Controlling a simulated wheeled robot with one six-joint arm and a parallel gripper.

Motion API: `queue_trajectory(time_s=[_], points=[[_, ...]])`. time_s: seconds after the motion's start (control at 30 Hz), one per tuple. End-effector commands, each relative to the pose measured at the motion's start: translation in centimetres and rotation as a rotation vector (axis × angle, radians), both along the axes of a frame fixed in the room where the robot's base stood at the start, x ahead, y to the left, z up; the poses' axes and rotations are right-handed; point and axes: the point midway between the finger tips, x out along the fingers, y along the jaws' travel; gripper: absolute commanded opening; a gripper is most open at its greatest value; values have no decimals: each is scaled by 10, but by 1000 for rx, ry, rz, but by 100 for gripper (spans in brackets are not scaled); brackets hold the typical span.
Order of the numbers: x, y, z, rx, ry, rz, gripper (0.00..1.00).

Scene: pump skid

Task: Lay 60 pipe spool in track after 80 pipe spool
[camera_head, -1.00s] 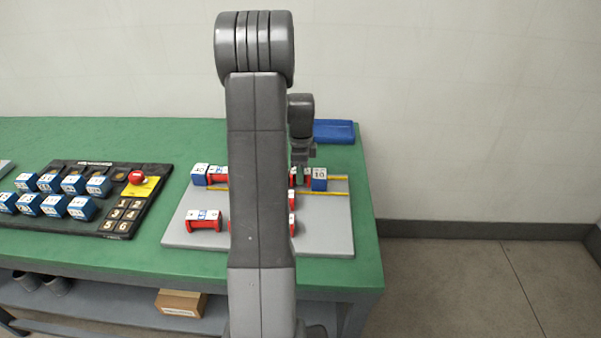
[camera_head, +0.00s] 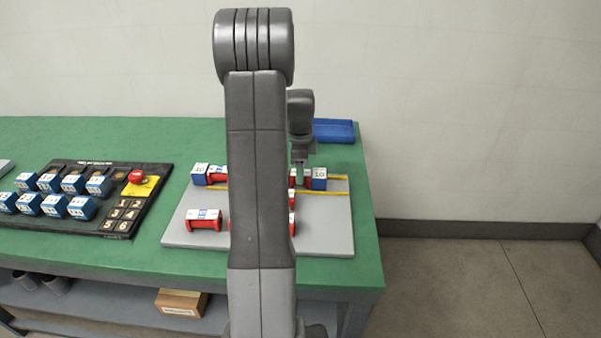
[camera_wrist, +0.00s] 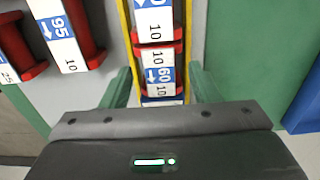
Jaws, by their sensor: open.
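The 60 pipe spool (camera_wrist: 163,74), red with a white and blue label, lies in the track between the yellow rails (camera_wrist: 187,45). It sits end to end with another labelled spool (camera_wrist: 155,22), whose number is partly cut off at the top of the wrist view. My gripper (camera_wrist: 162,80) is open, with one finger on each side of the track, apart from the 60 spool. In the head view my gripper (camera_head: 300,168) is over the right part of the track, partly behind my arm. A blue end block (camera_head: 319,178) marked 10 stands beside the 60 spool.
Loose red spools lie on the grey board in front of the track, one at left (camera_head: 204,219) and others partly hidden by my arm. A black tray (camera_head: 120,225) with several blue blocks is further left. A blue bin (camera_head: 334,131) stands behind the board.

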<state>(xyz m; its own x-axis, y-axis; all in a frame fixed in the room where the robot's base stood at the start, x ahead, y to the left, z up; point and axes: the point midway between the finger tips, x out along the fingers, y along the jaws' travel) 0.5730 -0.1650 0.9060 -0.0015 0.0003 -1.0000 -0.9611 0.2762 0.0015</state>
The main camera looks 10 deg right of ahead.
Motion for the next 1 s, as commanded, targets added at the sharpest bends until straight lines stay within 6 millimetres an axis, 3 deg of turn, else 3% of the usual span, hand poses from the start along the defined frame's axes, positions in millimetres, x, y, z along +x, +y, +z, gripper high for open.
queue_trajectory(time_s=[0.3, 0.5, 1.0], points=[[1, 0, 69, -1, -5, 0, 56], [1, 0, 97, -1, -3, 0, 56], [0, 0, 103, 0, 0, 0, 56]])
